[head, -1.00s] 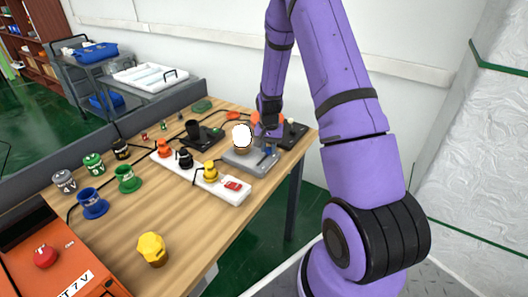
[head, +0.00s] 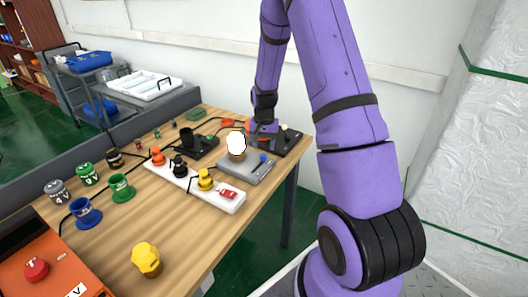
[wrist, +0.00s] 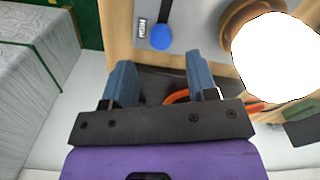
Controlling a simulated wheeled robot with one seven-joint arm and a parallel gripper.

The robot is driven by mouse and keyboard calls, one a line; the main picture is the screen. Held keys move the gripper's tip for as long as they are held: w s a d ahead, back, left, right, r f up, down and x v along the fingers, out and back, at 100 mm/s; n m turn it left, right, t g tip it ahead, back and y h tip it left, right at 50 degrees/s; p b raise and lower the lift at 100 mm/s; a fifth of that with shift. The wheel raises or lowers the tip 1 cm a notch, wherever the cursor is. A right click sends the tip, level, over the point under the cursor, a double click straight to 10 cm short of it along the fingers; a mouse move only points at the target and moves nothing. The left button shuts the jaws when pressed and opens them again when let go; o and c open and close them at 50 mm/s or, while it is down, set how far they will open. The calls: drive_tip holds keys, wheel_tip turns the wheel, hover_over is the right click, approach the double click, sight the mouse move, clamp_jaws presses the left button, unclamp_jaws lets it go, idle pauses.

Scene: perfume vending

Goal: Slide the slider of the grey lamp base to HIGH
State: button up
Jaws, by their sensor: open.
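The grey lamp base (head: 240,174) stands on the table's right part with a glowing white bulb (head: 237,143) on it. Its slider has a blue knob (head: 263,158), seen also in the wrist view (wrist: 159,38). There the knob sits at the near end of a dark slot, beside a label (wrist: 141,29) that reads HIGH. My gripper (wrist: 161,66) is open and empty, its two blue-grey fingers apart. The knob lies just beyond the fingertips, in line with the gap and apart from them. In the head view my gripper (head: 264,133) is behind the base, partly hidden.
A white power strip (head: 194,185) with colored plugs and a red switch lies left of the base. A black stand (head: 205,145) is behind left; another dark unit (head: 285,142) is behind right. The table's front is mostly clear.

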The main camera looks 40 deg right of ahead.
wheel_tip(320, 180, up, 6)
drive_tip(key=shift+r, duration=0.15)
idle(0.6)
drive_tip(key=s+a+r+n+t, duration=0.15)
drive_tip(key=s+a+r, duration=0.35)
drive_tip(key=r, duration=0.5)
drive_tip(key=s+a+r+n+t, duration=0.1)
drive_tip(key=s+a+r+n, duration=0.25)
drive_tip(key=a+r, duration=0.45)
drive_tip(key=s+a+r+n+t, duration=0.1)
drive_tip(key=s+a+r, duration=0.1)
drive_tip(key=s, duration=0.5)
drive_tip(key=s+a+r+n, duration=0.2)
drive_tip(key=s+r, duration=0.3)
drive_tip(key=s, duration=0.1)
drive_tip(key=s+a+r+n+t, duration=0.1)
drive_tip(key=s+a+r, duration=0.1)
drive_tip(key=s, duration=0.5)
drive_tip(key=shift+s+a+r+n+t, duration=0.3)
drive_tip(key=shift+s+a+r+t, duration=0.1)
drive_tip(key=shift+r, duration=0.25)
drive_tip(key=shift+w, duration=0.1)
idle(0.3)
